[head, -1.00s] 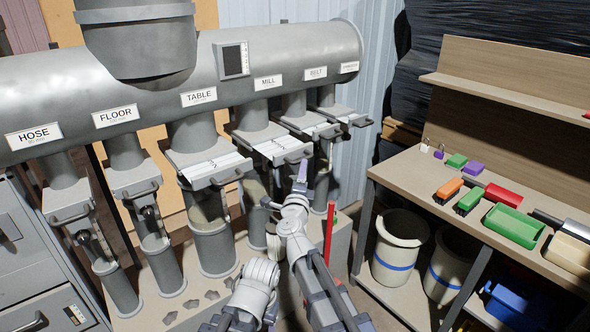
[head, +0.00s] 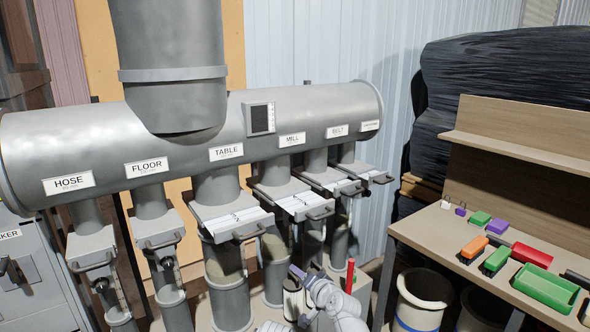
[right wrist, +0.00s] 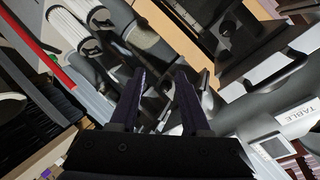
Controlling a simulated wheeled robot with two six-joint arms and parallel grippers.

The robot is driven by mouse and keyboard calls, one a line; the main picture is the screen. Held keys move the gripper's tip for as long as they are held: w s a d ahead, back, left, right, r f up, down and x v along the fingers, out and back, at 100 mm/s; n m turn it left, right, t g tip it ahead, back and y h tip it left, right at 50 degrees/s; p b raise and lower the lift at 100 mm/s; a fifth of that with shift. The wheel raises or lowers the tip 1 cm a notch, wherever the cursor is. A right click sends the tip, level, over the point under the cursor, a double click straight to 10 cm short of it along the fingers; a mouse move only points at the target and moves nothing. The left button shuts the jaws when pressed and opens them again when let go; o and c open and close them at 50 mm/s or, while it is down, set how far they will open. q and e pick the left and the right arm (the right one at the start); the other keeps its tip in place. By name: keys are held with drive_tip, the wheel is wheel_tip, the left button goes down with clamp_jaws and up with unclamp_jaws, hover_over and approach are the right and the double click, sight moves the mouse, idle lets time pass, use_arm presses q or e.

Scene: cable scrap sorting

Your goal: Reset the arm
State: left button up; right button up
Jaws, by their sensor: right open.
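My right arm comes up from the bottom of the head view, and its gripper (head: 298,273) is in front of the grey duct pipes, below the gates. In the right wrist view the two dark fingers (right wrist: 162,92) stand apart with nothing held between them. Beyond the fingers are pipes and gate parts, and the TABLE label (right wrist: 296,112) shows tilted at the right. Whether the fingers touch anything is hard to tell. My left gripper is not in view.
A grey manifold (head: 60,145) with several labelled branches and handled gates (head: 235,220) stands close ahead. A red post (head: 350,276) rises near my arm.

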drive_tip(key=s+d+f+n+g+h, duration=0.3)
drive_tip(key=s+d+f+g, duration=0.35)
drive_tip(key=s, duration=0.35)
drive_tip(key=s+d+f+n+g+h, duration=0.25)
drive_tip(key=s+d+f+g, duration=0.25)
drive_tip(key=s+d+f, duration=0.4)
drive_tip(key=s+a+r+n+p, duration=0.2)
drive_tip(key=s+a+r+p, duration=0.2)
drive_tip(key=a+r+p, duration=0.1)
drive_tip(key=s+a+r+n+g+h+p, duration=0.1)
drive_tip(key=s+a+r+n+p, duration=0.1)
drive_tip(key=s+a+r+p, duration=0.2)
wheel_tip(320, 180, up, 4)
drive_tip(key=a+p, duration=0.2)
drive_tip(key=shift+a+p, duration=0.3)
drive_tip(key=shift+p, duration=0.1)
